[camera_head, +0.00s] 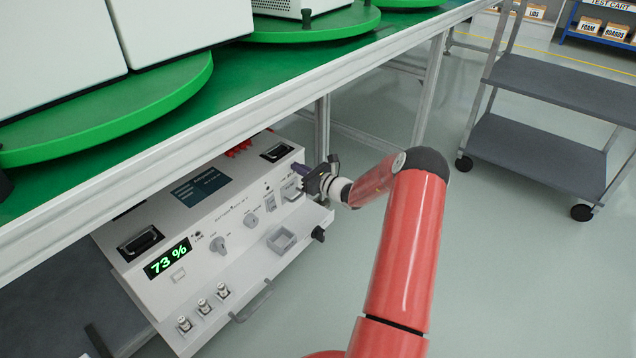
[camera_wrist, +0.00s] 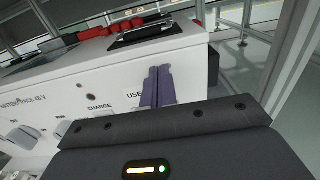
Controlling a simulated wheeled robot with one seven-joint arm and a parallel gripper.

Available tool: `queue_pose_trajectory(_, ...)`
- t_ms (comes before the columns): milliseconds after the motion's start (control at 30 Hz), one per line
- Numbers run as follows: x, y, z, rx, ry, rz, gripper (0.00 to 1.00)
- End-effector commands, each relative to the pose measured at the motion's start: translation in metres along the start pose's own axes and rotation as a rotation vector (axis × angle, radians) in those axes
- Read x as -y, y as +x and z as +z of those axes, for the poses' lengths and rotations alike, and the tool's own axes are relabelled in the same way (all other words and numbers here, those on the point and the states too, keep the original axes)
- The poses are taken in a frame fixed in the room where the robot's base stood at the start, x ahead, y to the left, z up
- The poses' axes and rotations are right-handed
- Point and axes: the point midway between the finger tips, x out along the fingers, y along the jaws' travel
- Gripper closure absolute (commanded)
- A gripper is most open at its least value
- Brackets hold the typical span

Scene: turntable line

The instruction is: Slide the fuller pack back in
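A white battery pack (camera_head: 205,240) sits low under the green-topped bench, its front part showing out past the bench edge. Its green display (camera_head: 167,258) reads 73 %. A grey handle (camera_head: 252,303) is on its lower front. My gripper (camera_head: 303,168) is at the pack's right end. In the wrist view its two purple fingers (camera_wrist: 158,87) lie side by side with almost no gap, close to the white panel by the USB label. Whether they touch the panel I cannot tell. I see nothing between them. No second pack display is visible.
The bench edge (camera_head: 250,118) runs above the pack, and a bench leg (camera_head: 322,125) stands just behind my gripper. Green turntables (camera_head: 110,120) carry white units on top. A grey cart (camera_head: 545,140) stands at the right. The floor between is clear.

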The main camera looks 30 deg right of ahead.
Motion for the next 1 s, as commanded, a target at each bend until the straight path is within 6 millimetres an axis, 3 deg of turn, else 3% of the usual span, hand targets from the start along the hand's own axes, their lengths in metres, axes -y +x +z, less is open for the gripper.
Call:
queue_pose_trajectory(200, -0.001, 0.053, -0.003, 0.003, -0.002, 0.002, 1.00)
queue_pose_trajectory(400, -0.001, 0.086, -0.003, 0.001, -0.002, 0.002, 1.00)
queue_pose_trajectory(600, 0.000, 0.102, -0.001, 0.000, -0.002, 0.001, 1.00)
queue_pose_trajectory(1000, 0.000, 0.110, 0.002, 0.001, 0.001, -0.003, 1.00)
